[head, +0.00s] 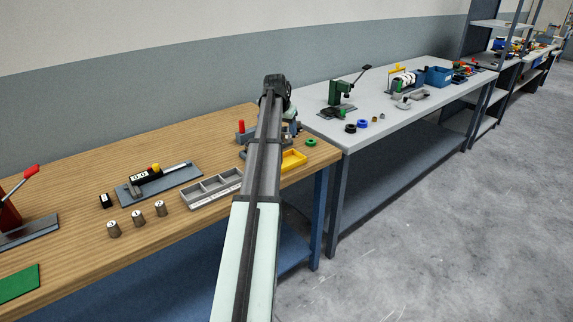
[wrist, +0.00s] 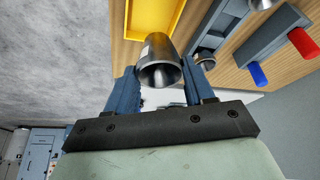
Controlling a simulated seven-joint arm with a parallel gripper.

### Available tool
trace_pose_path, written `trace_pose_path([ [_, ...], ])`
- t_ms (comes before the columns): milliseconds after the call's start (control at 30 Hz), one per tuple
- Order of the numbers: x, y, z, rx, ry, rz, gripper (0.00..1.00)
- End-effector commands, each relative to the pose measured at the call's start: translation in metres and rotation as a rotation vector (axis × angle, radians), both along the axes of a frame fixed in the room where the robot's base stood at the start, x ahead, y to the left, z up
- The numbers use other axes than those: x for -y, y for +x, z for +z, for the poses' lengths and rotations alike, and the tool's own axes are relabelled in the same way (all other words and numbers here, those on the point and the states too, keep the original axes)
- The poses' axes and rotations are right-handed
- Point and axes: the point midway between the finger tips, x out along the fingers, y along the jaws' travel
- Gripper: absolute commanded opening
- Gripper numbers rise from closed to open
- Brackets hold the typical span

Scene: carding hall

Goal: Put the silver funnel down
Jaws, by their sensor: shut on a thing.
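The silver funnel (wrist: 160,60), a shiny tapered metal piece with its dark round opening toward the camera, is between the blue fingers of my gripper (wrist: 160,78) in the wrist view. My gripper is shut on it. Wooden tabletop and a yellow tray (wrist: 154,14) show beyond it. I cannot tell how high the funnel is above the table. In the head view my arm reaches over the right end of the wooden bench (head: 85,175) and hides most of the gripper; I cannot make out the funnel there.
The yellow tray (head: 293,159) sits at the bench's right end, by a green ring (head: 311,142). A grey compartment tray (head: 212,188) and several metal weights (head: 137,217) lie left of my arm. A grey table (head: 400,92) stands beyond a gap.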

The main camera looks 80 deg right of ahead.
Motion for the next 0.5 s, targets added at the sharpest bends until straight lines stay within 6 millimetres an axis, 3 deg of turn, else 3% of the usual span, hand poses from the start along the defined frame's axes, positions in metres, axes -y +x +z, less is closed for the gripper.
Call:
trace_pose_path([
  [233, 0.000, 0.000, -0.011, 0.000, 0.001, -0.053, 0.13],
  [500, -0.001, 0.000, -0.053, -0.001, 0.003, -0.053, 0.13],
])
